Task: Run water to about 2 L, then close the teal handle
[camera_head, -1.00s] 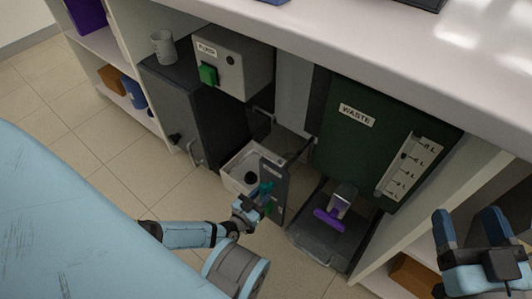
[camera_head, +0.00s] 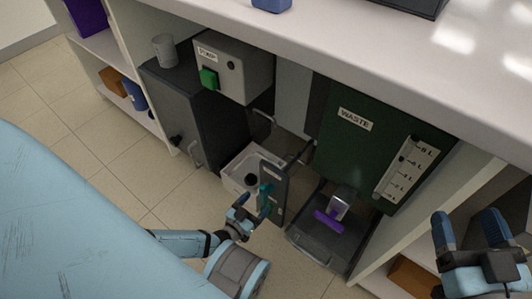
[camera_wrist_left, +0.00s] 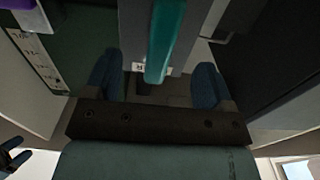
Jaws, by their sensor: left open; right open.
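I cannot read a water level there. My right gripper (camera_head: 470,226) is open and empty at the lower right.
A purple handle (camera_head: 328,221) is on a spout over a dark tray (camera_head: 312,250) below the tank. A grey pump box (camera_head: 245,75) with a green switch (camera_head: 209,79) stands at the upper left, near a dark cabinet. Open floor lies at left.

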